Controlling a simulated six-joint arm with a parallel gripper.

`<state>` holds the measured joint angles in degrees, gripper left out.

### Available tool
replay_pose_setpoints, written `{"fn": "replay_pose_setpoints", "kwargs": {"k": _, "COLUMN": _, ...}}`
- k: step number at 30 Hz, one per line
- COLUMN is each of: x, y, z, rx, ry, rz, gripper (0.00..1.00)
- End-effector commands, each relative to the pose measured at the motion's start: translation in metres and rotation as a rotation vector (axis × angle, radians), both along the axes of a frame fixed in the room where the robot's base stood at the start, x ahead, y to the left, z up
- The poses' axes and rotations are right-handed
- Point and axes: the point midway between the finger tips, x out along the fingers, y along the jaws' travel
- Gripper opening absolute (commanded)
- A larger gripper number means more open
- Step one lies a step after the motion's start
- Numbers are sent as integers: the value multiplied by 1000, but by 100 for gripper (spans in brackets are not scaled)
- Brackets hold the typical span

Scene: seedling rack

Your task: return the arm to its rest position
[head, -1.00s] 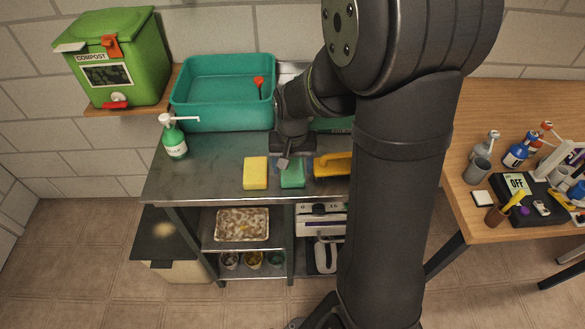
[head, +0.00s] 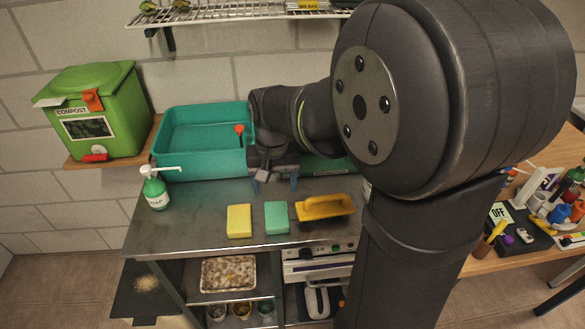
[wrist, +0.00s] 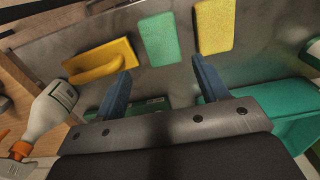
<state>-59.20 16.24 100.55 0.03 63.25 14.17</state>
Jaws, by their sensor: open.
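My gripper (head: 275,184) is open and empty above the back of the metal counter (head: 185,215). Its two blue fingers (wrist: 164,84) stand wide apart in the wrist view, with bare metal between them. A green sponge (head: 277,217) and a yellow sponge (head: 239,220) lie on the counter in front of it. A yellow-handled brush (head: 324,207) lies to their right. My arm hides part of the counter's back right and the wall behind.
A teal tub (head: 203,167) stands at the back left, close to my gripper. A soap bottle (head: 155,190) stands at the counter's left. A green compost bin (head: 97,112) sits on a wall shelf. A wire shelf (head: 235,12) hangs above. A wooden table (head: 475,267) with several items is right.

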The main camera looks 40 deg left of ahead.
Motion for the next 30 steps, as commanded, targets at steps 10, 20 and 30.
{"fn": "replay_pose_setpoints", "kwargs": {"k": 10, "x": 0, "y": -1, "z": -45, "rx": -4, "ry": 3, "rz": 0, "gripper": 67}}
{"fn": "replay_pose_setpoints", "kwargs": {"k": 20, "x": -1, "y": -1, "z": -110, "rx": -4, "ry": 3, "rz": 0, "gripper": 67}}
{"fn": "replay_pose_setpoints", "kwargs": {"k": 30, "x": 0, "y": 0, "z": -92, "rx": 1, "ry": -1, "rz": 0, "gripper": 67}}
